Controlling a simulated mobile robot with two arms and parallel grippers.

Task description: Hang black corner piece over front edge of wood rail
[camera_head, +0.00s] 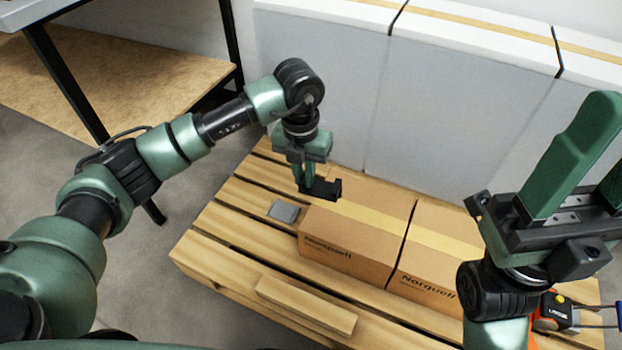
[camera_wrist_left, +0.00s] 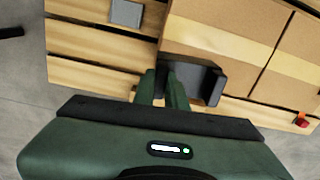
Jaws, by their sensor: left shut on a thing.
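My left gripper (camera_head: 308,182) is shut on the black corner piece (camera_head: 328,190) and holds it above the pallet, by the back left of the left cardboard box. In the left wrist view the green fingers (camera_wrist_left: 165,92) grip one side of the black corner piece (camera_wrist_left: 205,82), an angled part. A light wood bar (camera_head: 305,305), seemingly the wood rail, lies along the front of the pallet, well in front of the gripper. My right gripper (camera_head: 598,165) is raised close to the camera at the right, its green fingers apart and empty, one partly cut off.
Two taped cardboard boxes (camera_head: 345,245) stand on the slatted wood pallet (camera_head: 215,245). A small grey plate (camera_head: 284,211) lies left of the boxes. Tall white wrapped blocks (camera_head: 450,110) stand behind. An orange and black tool (camera_head: 553,312) is at the lower right.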

